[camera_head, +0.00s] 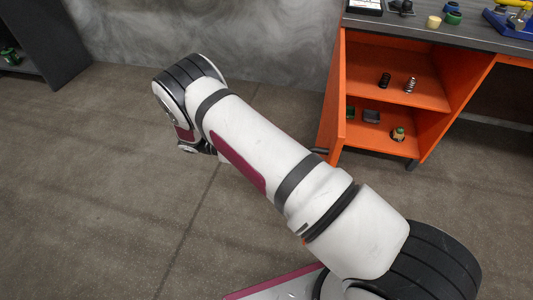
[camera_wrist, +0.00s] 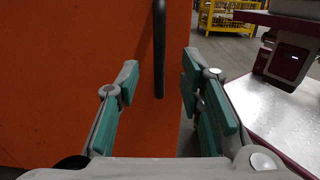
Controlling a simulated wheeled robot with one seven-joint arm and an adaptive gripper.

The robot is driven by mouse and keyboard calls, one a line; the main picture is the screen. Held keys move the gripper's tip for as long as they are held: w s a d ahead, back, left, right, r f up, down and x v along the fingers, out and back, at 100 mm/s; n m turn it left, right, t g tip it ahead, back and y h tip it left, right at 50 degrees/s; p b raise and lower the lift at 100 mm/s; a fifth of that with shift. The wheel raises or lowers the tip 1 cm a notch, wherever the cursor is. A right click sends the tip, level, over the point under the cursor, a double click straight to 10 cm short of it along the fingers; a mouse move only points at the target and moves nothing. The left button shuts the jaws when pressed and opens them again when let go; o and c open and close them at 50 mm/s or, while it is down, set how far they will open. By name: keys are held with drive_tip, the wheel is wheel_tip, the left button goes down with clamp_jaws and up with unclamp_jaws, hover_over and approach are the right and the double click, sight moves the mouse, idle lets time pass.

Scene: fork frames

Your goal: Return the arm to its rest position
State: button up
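My arm (camera_head: 240,130) stretches from the lower right to the upper left in the head view, over the floor and left of the orange cabinet. My gripper (camera_wrist: 158,78) shows in the wrist view with its two teal-padded fingers spread apart. Nothing is clamped between them. An orange door panel (camera_wrist: 70,60) fills the left and middle of that view. Its dark vertical handle (camera_wrist: 159,50) shows in the gap between the fingers; I cannot tell how far ahead it is. In the head view the gripper is hidden behind the arm's far end.
The orange cabinet (camera_head: 440,85) stands open, its door (camera_head: 333,100) swung outward near my arm. Several small parts lie on its shelves. The grey worktop (camera_head: 450,32) above holds several items. A dark shelf unit (camera_head: 50,45) stands at upper left. The floor at left is clear.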

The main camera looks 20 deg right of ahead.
drive_tip(key=shift+w+a, duration=0.25)
drive_tip(key=shift+a, duration=0.15)
drive_tip(key=s+d+r+m+t+y, duration=0.1)
drive_tip(key=s+r+m+y, duration=0.15)
drive_tip(key=r, duration=0.55)
drive_tip(key=s+d+r+m+t+y, duration=0.15)
drive_tip(key=s+r+y, duration=0.25)
drive_tip(key=r, duration=0.4)
drive_tip(key=s+d+r+m+y, duration=0.1)
drive_tip(key=s+r+m+y, duration=0.15)
drive_tip(key=r, duration=0.65)
drive_tip(key=s+a+r+m+t+y, duration=0.15)
drive_tip(key=s+m+t+y, duration=0.55)
drive_tip(key=s, duration=1.6)
wheel_tip(320, 180, up, 31)
drive_tip(key=n+t+h+p, duration=0.1)
drive_tip(key=t+p, duration=0.3)
drive_tip(key=p, duration=2.4)
drive_tip(key=shift+w+d+n, duration=0.3)
drive_tip(key=shift+d+n, duration=0.15)
drive_tip(key=shift+n, duration=0.1)
